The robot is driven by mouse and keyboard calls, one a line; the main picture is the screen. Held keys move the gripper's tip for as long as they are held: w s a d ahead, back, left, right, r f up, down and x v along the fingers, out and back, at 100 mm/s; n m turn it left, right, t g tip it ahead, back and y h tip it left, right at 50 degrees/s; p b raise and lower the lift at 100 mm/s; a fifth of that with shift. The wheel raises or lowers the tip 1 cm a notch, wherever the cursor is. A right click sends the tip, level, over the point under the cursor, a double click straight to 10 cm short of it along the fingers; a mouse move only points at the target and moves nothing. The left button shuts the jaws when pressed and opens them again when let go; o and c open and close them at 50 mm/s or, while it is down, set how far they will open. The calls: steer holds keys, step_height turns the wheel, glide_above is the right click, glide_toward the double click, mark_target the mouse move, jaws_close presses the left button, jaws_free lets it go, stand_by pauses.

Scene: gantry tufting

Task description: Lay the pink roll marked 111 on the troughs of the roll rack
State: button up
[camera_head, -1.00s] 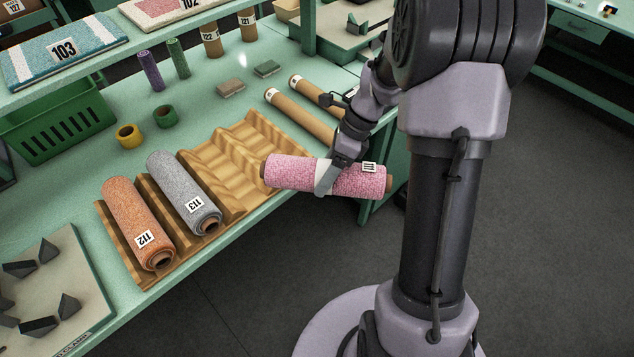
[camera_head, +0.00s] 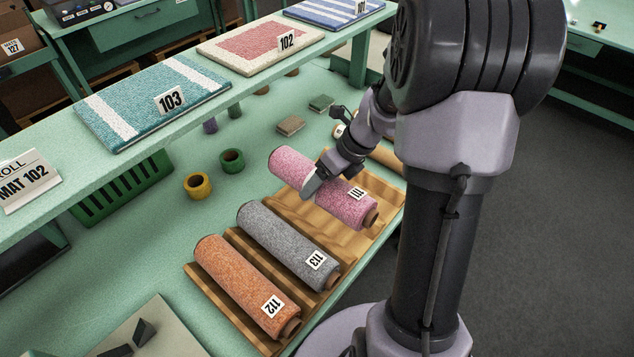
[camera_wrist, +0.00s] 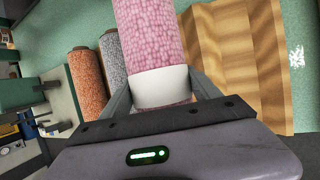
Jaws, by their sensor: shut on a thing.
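The pink roll marked 111 (camera_head: 346,206) is held in my gripper (camera_head: 318,183), which is shut around its white middle band. The roll also fills the middle of the wrist view (camera_wrist: 150,35). In the head view it appears over the wooden roll rack (camera_head: 375,190), roughly parallel to the other rolls; I cannot tell whether it touches the rack. The grey roll marked 113 (camera_head: 288,245) and the orange roll marked 112 (camera_head: 245,285) lie in troughs to its left. Bare wavy troughs (camera_wrist: 235,55) show right of the pink roll in the wrist view.
The rack lies on a green bench, close to its front edge. A yellow ring (camera_head: 197,186) and a green ring (camera_head: 231,161) stand behind it. A shelf with mats marked 103 (camera_head: 150,100) and 102 (camera_head: 262,45) runs above the bench. A green basket (camera_head: 125,190) sits below.

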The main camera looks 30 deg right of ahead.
steer(key=shift+s+d+f+b, duration=0.1)
steer(key=shift+d+f+b, duration=0.05)
steer(key=shift+f+b, duration=0.3)
step_height(320, 180, down, 6)
steer(key=b, duration=0.5)
steer(key=shift+f, duration=0.2)
steer(key=o, duration=1.9)
steer(key=shift+c, duration=0.2)
steer(key=p+v, duration=0.7)
steer(key=v, duration=1)
steer(key=shift+r, duration=0.3)
